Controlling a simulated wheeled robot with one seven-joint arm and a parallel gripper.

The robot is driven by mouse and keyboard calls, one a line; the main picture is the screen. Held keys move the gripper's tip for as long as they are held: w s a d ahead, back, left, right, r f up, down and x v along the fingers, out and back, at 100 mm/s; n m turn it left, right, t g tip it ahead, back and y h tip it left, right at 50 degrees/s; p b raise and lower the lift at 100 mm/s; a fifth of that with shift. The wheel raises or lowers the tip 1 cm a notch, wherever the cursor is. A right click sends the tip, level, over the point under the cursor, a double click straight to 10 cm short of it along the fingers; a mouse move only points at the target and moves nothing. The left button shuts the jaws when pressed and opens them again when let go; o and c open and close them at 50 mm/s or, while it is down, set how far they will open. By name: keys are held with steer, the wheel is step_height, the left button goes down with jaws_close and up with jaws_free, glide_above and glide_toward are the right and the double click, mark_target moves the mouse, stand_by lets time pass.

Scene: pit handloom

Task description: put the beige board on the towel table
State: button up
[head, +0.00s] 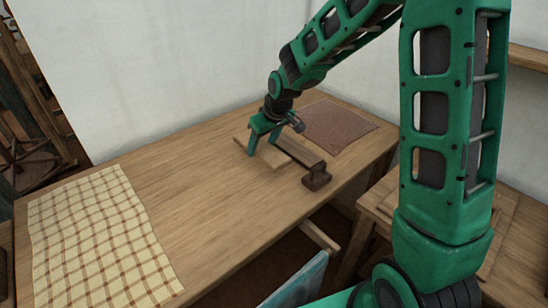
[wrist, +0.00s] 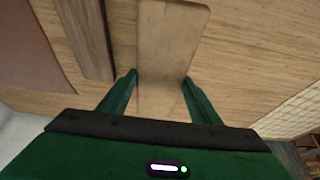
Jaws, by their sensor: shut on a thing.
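The beige board (head: 273,160) is a flat, narrow piece at the far part of the wooden table (head: 190,185), which bears a checked towel (head: 95,240). My gripper (head: 262,150) points down and is shut on the board, one finger at each long edge. In the wrist view the board (wrist: 172,40) runs between the fingertips of my gripper (wrist: 159,78). The board lies flat, on or very close to the tabletop; I cannot tell whether it touches. Its near end is hidden by my gripper in the wrist view.
A darker board (head: 300,150) lies just right of the beige one, with a dark brown block (head: 316,177) at its near end. A reddish-brown cloth (head: 338,127) lies at the back right. The tabletop between towel and board is clear. A white wall (head: 160,70) stands behind.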

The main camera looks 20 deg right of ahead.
mark_target(273, 147)
steer(key=d, duration=0.1)
steer(key=d+f, duration=0.2)
steer(key=shift+s+d, duration=0.2)
steer(key=shift+s, duration=0.05)
steer(key=shift+f, duration=2)
steer(key=o, duration=1.2)
steer(key=v, duration=1.2)
